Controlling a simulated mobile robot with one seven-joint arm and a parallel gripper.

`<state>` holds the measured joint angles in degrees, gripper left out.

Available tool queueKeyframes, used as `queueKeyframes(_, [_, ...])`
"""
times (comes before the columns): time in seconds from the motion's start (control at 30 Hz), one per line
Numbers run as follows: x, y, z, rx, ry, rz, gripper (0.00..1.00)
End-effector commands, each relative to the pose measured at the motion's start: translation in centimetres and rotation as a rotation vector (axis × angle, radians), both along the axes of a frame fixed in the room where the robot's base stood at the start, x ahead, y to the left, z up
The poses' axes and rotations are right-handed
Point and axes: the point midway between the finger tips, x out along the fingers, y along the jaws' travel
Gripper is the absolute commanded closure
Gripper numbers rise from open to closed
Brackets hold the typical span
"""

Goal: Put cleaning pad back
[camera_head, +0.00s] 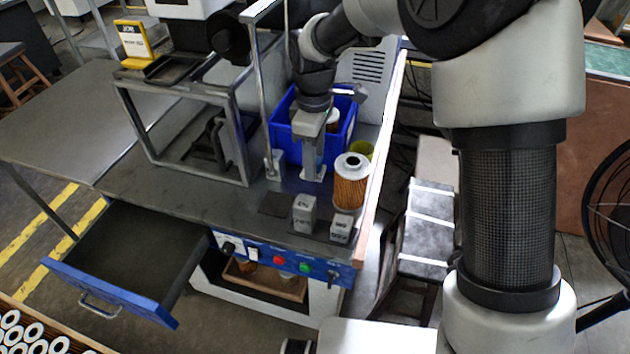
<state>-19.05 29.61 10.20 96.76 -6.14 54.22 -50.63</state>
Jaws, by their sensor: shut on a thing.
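My gripper (313,175) points down over the bench, in front of the blue bin (283,135). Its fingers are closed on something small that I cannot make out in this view. A dark flat square (275,204) lies on the bench to the left of the grey blocks; I cannot tell whether it is the cleaning pad. No other clear pad shows.
An orange pleated filter cartridge (350,188) stands right of my gripper. Two grey lettered blocks (304,212) (341,230) stand near the front edge. A metal frame (240,130) rises to the left. A blue-fronted drawer (105,292) is pulled open and looks empty.

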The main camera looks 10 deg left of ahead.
Motion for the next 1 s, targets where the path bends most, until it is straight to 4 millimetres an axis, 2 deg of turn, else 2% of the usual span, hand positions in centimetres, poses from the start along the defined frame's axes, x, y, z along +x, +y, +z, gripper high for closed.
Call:
queueKeyframes(0.03, [0.0, 0.0, -0.8, -0.001, 0.0, -0.001, 0.86])
queueKeyframes(0.17, [0.0, 0.0, -2.0, 0.0, 0.0, -0.002, 0.86])
queueKeyframes(0.4, [0.0, 0.0, -5.7, -0.001, 0.0, -0.001, 0.86])
queueKeyframes(0.83, [0.0, 0.0, -6.6, 0.0, -0.001, -0.002, 0.86])
queueKeyframes(0.87, [0.0, 0.0, -6.4, 0.0, -0.001, -0.002, 0.57])
queueKeyframes(0.93, [0.0, 0.0, -6.4, 0.0, -0.001, -0.002, 0.45])
queueKeyframes(1.0, [0.0, 0.0, -6.4, 0.0, -0.001, -0.002, 0.43])
